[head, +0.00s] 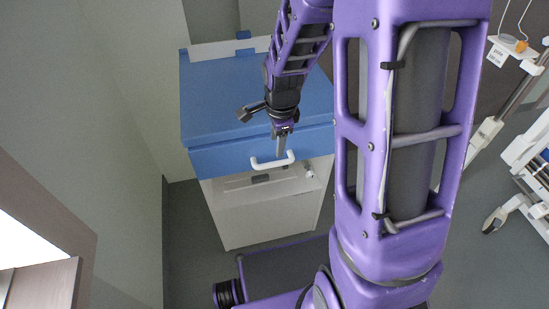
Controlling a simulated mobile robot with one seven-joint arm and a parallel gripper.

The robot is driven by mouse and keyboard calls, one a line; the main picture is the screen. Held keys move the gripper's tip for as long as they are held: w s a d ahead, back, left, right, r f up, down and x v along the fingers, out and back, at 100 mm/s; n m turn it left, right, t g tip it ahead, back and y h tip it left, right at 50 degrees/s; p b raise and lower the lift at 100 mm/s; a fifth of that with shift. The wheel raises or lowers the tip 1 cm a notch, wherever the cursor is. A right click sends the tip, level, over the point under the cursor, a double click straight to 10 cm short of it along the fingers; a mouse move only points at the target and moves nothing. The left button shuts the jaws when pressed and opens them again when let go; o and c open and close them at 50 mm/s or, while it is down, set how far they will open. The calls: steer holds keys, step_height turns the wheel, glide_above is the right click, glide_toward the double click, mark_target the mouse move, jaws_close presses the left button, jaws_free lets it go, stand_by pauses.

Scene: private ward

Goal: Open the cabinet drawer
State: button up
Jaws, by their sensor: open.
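The cabinet (265,215) is white with a blue top (220,95) and stands against the wall, left of centre in the head view. Its blue drawer front (225,158) carries a white bow-shaped handle (273,163). The drawer looks shut or nearly so; I cannot tell whether there is a small gap. My gripper (281,150) points down at the right half of the handle, with its fingertips close to the bar. It is open; I cannot tell whether the fingers touch or straddle the handle. My arm hides the right part of the cabinet top.
Below the drawer is a recess (265,182) in the white front. A wall (125,110) is close on the left. A wheeled stand (500,110) and bed frame parts (530,160) are at the right. Grey floor (190,240) shows around the cabinet base.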

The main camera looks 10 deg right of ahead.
mark_target(275, 162)
steer(key=f, duration=0.3)
steer(key=w+f+b, duration=0.1)
steer(key=f, duration=0.5)
steer(key=shift+w+f+b, duration=0.25)
steer(key=shift+w+b, duration=0.05)
steer(key=shift+w, duration=0.1)
steer(key=shift+c, duration=0.3)
jaws_close()
stand_by(0.5)
